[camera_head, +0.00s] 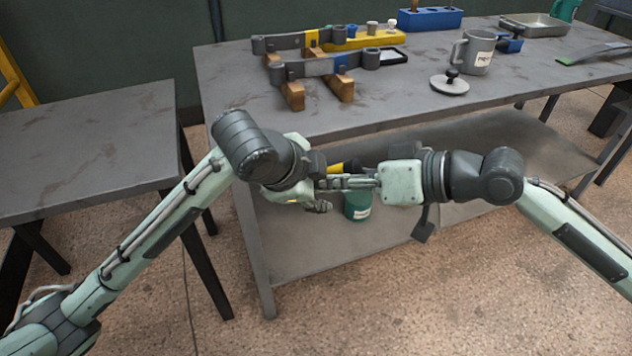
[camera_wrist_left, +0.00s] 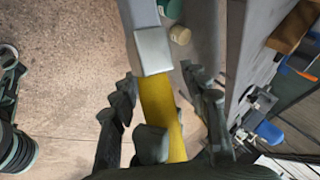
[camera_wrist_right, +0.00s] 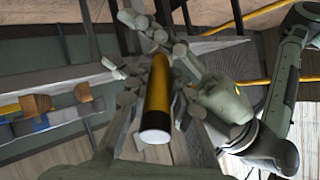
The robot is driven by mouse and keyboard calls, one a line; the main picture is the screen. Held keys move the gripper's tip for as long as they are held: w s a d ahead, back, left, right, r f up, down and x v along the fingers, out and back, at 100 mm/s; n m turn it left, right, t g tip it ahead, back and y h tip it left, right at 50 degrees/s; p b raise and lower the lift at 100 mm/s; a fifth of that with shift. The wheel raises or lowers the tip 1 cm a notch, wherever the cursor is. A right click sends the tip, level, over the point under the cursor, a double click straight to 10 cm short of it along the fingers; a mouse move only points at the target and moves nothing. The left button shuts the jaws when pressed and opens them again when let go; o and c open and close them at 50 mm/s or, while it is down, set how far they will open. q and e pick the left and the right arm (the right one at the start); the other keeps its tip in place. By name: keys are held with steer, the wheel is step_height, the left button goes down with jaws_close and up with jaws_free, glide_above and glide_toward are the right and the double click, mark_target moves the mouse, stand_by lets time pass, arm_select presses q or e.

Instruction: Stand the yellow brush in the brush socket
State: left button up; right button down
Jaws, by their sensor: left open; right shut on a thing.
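The yellow brush (camera_head: 336,168) is between my two grippers in the head view, mostly hidden by them. My right gripper (camera_head: 348,182) is shut on it. In the right wrist view the brush (camera_wrist_right: 158,92) is a yellow rod with a dark band and a pale end, lying between the fingers. My left gripper (camera_head: 318,190) is open around or close beside the brush. In the left wrist view a yellow length (camera_wrist_left: 160,108) runs between the spread fingers of my left gripper (camera_wrist_left: 160,82). I cannot tell which thing is the brush socket.
A green container (camera_head: 356,206) is on the lower shelf. The left table (camera_head: 85,140) is bare.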

arm_select(q)
jaws_close()
steer(key=shift+d, duration=0.1)
arm_select(e)
steer(key=c, duration=1.5)
jaws_free()
arm_select(q)
steer(key=shift+r, duration=0.1)
arm_select(e)
steer(key=shift+o, duration=1.1)
